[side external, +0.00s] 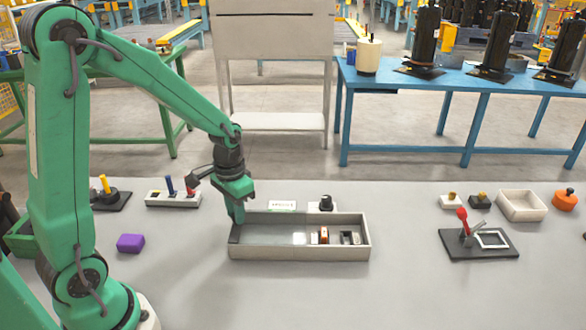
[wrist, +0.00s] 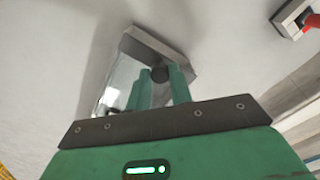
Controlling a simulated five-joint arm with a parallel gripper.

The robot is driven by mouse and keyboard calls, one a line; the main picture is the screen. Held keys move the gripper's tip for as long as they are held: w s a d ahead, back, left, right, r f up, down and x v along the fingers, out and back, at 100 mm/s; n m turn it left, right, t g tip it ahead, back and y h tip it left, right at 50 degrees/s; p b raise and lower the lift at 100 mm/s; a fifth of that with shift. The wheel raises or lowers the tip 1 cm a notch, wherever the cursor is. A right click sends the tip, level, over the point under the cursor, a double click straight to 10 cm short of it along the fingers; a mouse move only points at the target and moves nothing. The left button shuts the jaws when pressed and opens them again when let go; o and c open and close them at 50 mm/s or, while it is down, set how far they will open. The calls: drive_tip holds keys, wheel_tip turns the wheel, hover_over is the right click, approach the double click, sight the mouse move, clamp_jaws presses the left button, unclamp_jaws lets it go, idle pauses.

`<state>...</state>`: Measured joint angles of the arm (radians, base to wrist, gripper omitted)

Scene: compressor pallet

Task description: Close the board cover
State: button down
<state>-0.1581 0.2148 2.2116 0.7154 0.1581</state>
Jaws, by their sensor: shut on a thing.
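A long pale grey tray (side external: 300,254) stands on the grey table in the side external view. Inside, a clear, shiny panel (side external: 275,238), seemingly the board cover, spans the left and middle part. Small parts, one orange and white (side external: 324,235) and one dark and silver (side external: 350,238), show at the right end. My gripper (side external: 239,220) points down at the tray's left end. In the wrist view my gripper (wrist: 160,75) is shut on a dark round knob (wrist: 159,74) near one end of the tray (wrist: 155,45). My fingers hide part of the panel.
A purple block (side external: 131,243) lies left of the tray. A white block with pegs (side external: 173,198) and a black knob (side external: 326,203) stand behind it. A black plate with a red-knobbed lever (side external: 478,245) is at right. The table in front of the tray is clear.

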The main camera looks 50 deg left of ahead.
hover_over(301, 226)
drive_tip(key=shift+r, duration=0.1)
idle(0.6)
drive_tip(key=shift+w, duration=0.1)
drive_tip(key=c, duration=1.3)
unclamp_jaws()
drive_tip(key=shift+o, duration=0.2)
wheel_tip(301, 226, up, 8)
